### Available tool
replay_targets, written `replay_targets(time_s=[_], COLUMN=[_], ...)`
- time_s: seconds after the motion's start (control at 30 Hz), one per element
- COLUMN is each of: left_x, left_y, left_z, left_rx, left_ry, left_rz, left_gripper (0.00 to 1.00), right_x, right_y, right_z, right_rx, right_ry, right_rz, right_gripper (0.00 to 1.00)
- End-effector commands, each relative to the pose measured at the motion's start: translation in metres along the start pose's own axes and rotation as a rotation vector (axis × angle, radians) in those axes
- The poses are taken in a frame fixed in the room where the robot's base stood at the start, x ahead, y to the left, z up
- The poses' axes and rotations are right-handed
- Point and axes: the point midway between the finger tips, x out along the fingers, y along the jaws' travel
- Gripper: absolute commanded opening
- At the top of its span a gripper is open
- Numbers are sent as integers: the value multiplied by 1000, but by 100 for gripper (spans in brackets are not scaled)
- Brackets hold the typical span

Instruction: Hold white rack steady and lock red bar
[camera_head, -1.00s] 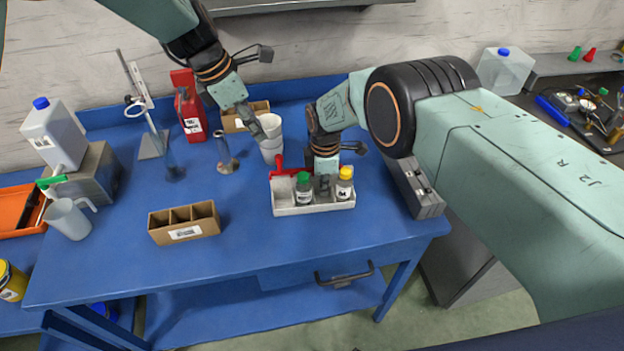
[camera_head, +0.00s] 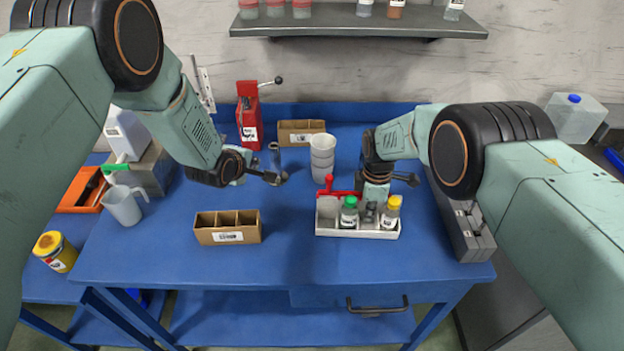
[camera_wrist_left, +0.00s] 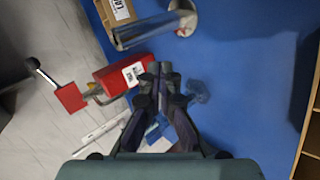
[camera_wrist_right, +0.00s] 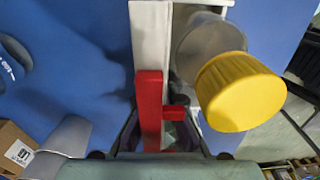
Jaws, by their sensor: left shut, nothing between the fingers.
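The white rack (camera_head: 330,231) stands on the blue table in the head view, holding a green-capped bottle (camera_head: 349,213) and a yellow-capped bottle (camera_head: 391,213). The red bar (camera_head: 340,193) lies at its back left edge. In the right wrist view the red bar (camera_wrist_right: 149,110) stands out against the white rack wall (camera_wrist_right: 150,40). My right gripper (camera_head: 371,211) is down at the rack between the bottles; its fingers are mostly hidden, so its grip is unclear. My left gripper (camera_wrist_left: 165,82) is shut and empty, left of the rack and apart from it.
A brown divided box (camera_head: 228,236) stands left of the rack, another (camera_head: 301,134) behind. White stacked cups (camera_head: 322,160) stand behind the rack. A red device (camera_head: 248,120) with a lever is at the back. The table front between box and rack is clear.

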Motion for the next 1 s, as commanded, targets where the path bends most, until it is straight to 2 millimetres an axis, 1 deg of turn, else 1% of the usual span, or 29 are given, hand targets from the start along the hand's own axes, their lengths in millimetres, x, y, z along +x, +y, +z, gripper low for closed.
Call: replay_targets(time_s=[0.03,0.17,0.27,0.37,0.47,0.63,0.8,0.9,1.0], left_x=[0,-4,-12,-24,-39,-71,-97,-105,-108], left_y=[-6,-14,-20,-26,-33,-43,-48,-49,-50], left_z=[1,11,21,34,47,65,75,77,78], left_rx=[26,93,132,159,172,166,144,134,131], left_ry=[-19,-82,-139,-203,-272,-381,-452,-472,-479], left_rz=[37,155,246,339,435,583,683,713,724], left_gripper=[0,0,0,0,0,0,0,0,0], right_x=[0,0,0,0,0,0,0,0,0], right_y=[0,0,0,0,0,0,0,0,0], right_z=[0,0,0,0,0,0,0,0,0], right_rx=[0,0,0,0,0,0,0,0,0], right_ry=[0,0,0,0,0,0,0,0,0], right_rz=[0,0,0,0,0,-1,-1,-1,-1], right_gripper=[0,0,0,0,0,0,0,0,0])
